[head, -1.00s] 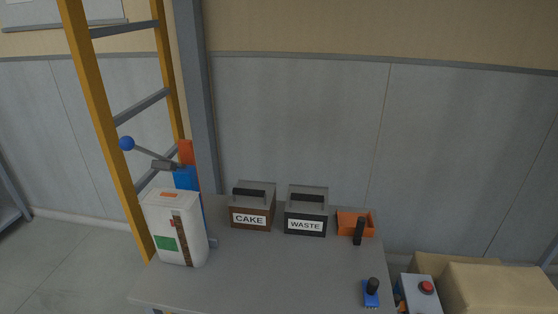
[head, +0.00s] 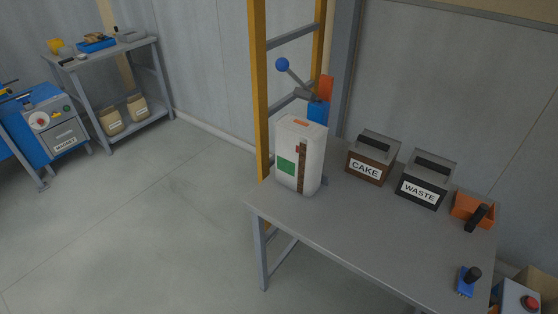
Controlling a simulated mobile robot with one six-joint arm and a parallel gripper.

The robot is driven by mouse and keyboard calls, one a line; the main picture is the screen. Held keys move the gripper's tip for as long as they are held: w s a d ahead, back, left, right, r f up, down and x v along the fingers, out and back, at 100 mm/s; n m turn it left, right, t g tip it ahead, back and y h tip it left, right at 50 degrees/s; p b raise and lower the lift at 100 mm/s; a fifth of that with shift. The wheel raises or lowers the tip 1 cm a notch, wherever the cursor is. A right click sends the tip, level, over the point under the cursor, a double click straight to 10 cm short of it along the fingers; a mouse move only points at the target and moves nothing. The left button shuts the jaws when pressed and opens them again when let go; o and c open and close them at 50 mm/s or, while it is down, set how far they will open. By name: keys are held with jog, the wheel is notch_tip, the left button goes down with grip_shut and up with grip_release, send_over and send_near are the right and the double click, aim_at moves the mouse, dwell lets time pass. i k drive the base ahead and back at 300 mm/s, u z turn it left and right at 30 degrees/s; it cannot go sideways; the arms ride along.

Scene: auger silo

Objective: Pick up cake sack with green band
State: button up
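Two tan sacks with pale labels stand on the lower shelf of the grey rack at the left back: the left sack (head: 114,122) and the right sack (head: 137,107). Both are small in the picture, and I cannot make out a green band on either. A white upright container (head: 312,154) with a green patch, a brown strip and an orange mark on top stands at the table's left end. A brown box (head: 372,158) labelled CAKE stands right of it. My gripper is not in view.
The grey table (head: 350,225) also holds a WASTE box (head: 425,180), an orange bin (head: 473,211) and a blue device (head: 468,281). A yellow ladder frame (head: 259,90) rises behind it. A blue machine (head: 55,120) stands far left. The floor (head: 140,220) between is clear.

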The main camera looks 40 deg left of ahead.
aim_at(300, 142)
jog(key=z, duration=1.3)
jog(key=k, duration=0.1)
jog(key=u, duration=2.85)
jog(key=k, duration=0.9)
jog(key=z, duration=0.15)
jog(key=i, duration=0.9)
jog(key=u, duration=0.05)
